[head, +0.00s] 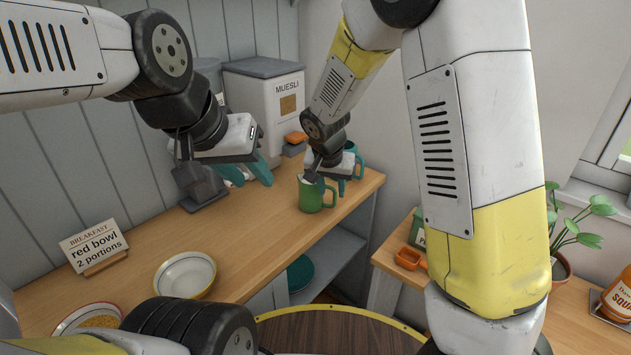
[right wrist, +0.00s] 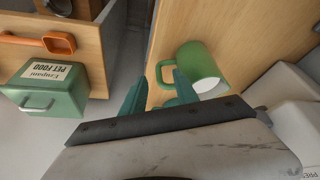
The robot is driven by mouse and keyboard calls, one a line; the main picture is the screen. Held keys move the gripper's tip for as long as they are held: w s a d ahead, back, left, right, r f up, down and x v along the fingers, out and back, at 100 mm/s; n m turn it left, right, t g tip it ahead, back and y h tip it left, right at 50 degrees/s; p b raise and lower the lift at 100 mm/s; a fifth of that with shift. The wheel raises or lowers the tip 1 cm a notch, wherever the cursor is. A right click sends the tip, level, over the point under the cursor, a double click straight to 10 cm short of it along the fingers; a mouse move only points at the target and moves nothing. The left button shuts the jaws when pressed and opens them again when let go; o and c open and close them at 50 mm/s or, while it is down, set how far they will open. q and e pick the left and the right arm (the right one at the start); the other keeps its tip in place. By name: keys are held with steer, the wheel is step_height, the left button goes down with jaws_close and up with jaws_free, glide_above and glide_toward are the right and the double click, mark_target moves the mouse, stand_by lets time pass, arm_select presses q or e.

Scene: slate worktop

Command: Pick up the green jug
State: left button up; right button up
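The green jug (head: 312,196) stands upright near the right end of the wooden counter, its handle on the right side. It also shows in the right wrist view (right wrist: 203,62), with its handle turned toward the fingers. My right gripper (head: 338,183) is at the jug's handle side. Its teal fingers are apart in the right wrist view (right wrist: 158,82), with the handle just ahead of and between the tips. I cannot tell whether they touch it. My left gripper (head: 248,174) is open and empty above the counter, left of the jug.
A muesli box (head: 285,105) stands behind. A teal mug (head: 357,152) is partly hidden behind my right gripper. A white bowl (head: 185,272) and a sign (head: 94,246) are on the left. A green pet food tin (right wrist: 42,88) and orange scoop (right wrist: 58,42) lie across a gap.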

mark_target(334, 200)
steer(key=x, duration=0.8)
steer(key=shift+d, duration=0.2)
jaws_close()
stand_by(1.2)
